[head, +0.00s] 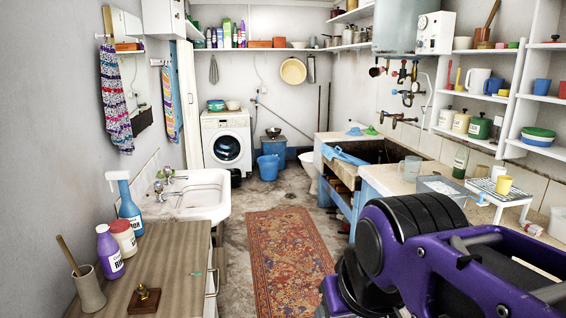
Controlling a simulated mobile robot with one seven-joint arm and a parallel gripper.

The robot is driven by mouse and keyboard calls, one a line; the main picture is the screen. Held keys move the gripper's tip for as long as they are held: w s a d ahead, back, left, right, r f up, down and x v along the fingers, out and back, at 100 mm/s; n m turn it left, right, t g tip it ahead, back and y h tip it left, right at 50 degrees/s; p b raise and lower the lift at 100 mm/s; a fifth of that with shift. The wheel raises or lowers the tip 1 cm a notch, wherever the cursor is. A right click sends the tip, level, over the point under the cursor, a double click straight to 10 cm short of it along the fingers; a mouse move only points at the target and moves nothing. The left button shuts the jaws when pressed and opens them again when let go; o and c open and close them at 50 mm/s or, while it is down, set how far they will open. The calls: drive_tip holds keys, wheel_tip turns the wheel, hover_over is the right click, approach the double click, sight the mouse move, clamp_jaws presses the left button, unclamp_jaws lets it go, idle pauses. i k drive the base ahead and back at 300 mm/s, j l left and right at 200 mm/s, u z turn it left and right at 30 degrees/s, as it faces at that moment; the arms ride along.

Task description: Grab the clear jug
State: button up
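A clear jug (411,168) stands upright on the pale worktop at the right, just in front of the stone trough. It looks see-through and empty, and its handle is hard to make out at this size. My purple and black arm fills the lower right of the head view, nearer to me than the jug. My gripper does not show in this view, so I cannot see its fingers or whether it holds anything.
A patterned rug (288,255) covers open floor between worktop and sink (190,196).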

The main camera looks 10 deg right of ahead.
sight(412, 164)
drive_tip(key=i+l+z, duration=0.1)
drive_tip(key=i+z, duration=0.4)
drive_tip(key=i, duration=0.95)
drive_tip(key=i+z, duration=0.1)
drive_tip(key=i, duration=0.5)
drive_tip(key=i+j+z, duration=0.1)
drive_tip(key=i, duration=0.45)
drive_tip(key=i+j+z, duration=0.15)
drive_tip(key=i+z, duration=0.3)
drive_tip(key=i+j+z, duration=0.25)
drive_tip(key=z, duration=0.2)
drive_tip(key=i+j+z, duration=0.25)
drive_tip(key=z, duration=0.2)
drive_tip(key=i+j+z, duration=0.2)
drive_tip(key=z, duration=0.3)
drive_tip(key=k+j, duration=0.05)
